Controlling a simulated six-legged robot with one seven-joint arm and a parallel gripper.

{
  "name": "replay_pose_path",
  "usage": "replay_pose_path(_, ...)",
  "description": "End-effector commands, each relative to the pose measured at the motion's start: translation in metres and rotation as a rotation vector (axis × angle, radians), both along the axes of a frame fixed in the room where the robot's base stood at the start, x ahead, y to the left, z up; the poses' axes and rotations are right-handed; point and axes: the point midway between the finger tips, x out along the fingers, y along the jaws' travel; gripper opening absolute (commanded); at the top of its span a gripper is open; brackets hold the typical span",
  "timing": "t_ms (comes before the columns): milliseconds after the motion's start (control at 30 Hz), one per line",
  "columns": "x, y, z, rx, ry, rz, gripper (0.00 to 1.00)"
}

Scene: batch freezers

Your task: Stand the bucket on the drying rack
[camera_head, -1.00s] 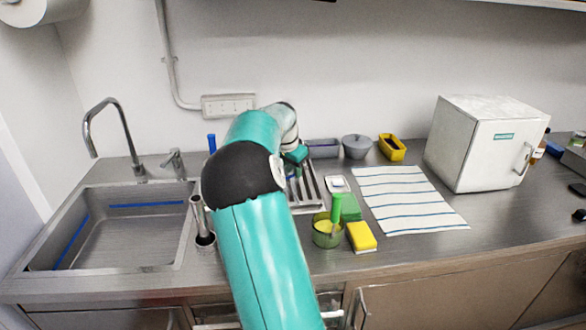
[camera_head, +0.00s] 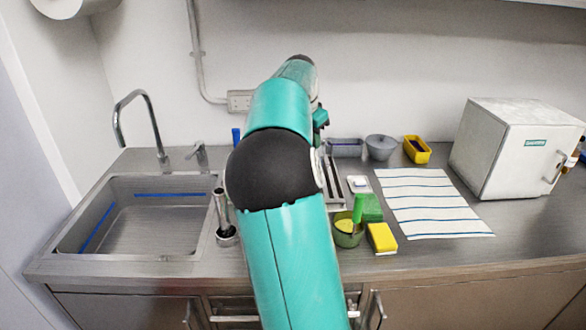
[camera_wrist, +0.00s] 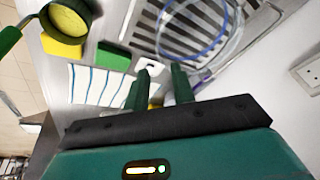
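The drying rack (camera_head: 333,182) is a slatted metal tray on the counter, mostly hidden behind my arm in the head view. It also shows at the top of the wrist view (camera_wrist: 142,28). A clear, round bucket-like vessel with a blue line around it (camera_wrist: 238,38) is over the rack's slats in the wrist view; whether it stands upright or is tilted I cannot tell. The right finger is close to the vessel's edge; contact is unclear. My arm hides the vessel in the head view.
A striped cloth (camera_head: 430,200) and a white freezer (camera_head: 515,150) lie farther right. The sink (camera_head: 150,225) is at left.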

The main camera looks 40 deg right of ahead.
Motion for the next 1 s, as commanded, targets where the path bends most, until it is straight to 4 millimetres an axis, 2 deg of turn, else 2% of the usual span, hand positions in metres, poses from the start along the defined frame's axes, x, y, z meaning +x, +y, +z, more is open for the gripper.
replay_pose_path(200,-0.002,0.009,0.003,0.012,-0.01,0.023,0.25)
replay_pose_path(267,-0.004,0.019,0.005,0.026,-0.019,0.054,0.25)
replay_pose_path(367,-0.01,0.046,0.009,0.056,-0.041,0.136,0.25)
replay_pose_path(767,-0.051,0.195,0.017,0.118,-0.114,0.603,0.25)
replay_pose_path(1000,-0.094,0.286,0.013,0.079,-0.132,0.907,0.25)
